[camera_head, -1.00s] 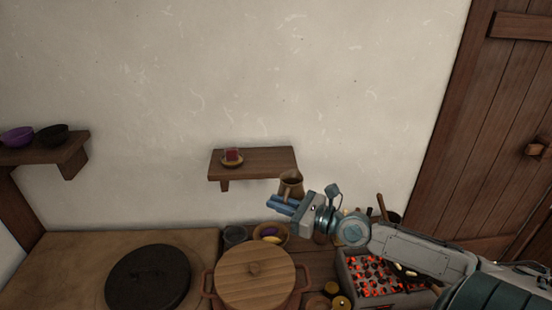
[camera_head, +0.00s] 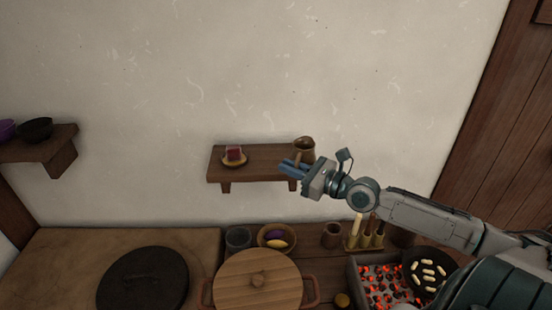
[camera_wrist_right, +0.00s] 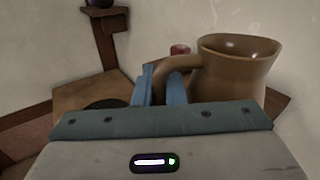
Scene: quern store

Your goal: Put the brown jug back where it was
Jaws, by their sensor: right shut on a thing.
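The brown jug (camera_head: 305,147) is upright at the right end of the small wall shelf (camera_head: 262,172). In the head view I cannot tell whether its base touches the shelf. My right gripper (camera_head: 295,166) is shut on the jug's handle, with its blue fingers reaching in from the right. In the right wrist view the jug (camera_wrist_right: 236,68) stands to the right of the fingers (camera_wrist_right: 160,85), which are at its handle. My left gripper is not in view.
A small plate (camera_head: 234,162) with a red block (camera_head: 233,152) sits on the shelf, left of the jug. Below are a wooden-lidded pot (camera_head: 256,283), a bowl (camera_head: 276,238), a cup (camera_head: 331,235) and glowing coals (camera_head: 378,282) with a pan (camera_head: 430,274). Left is another shelf (camera_head: 45,150) with bowls.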

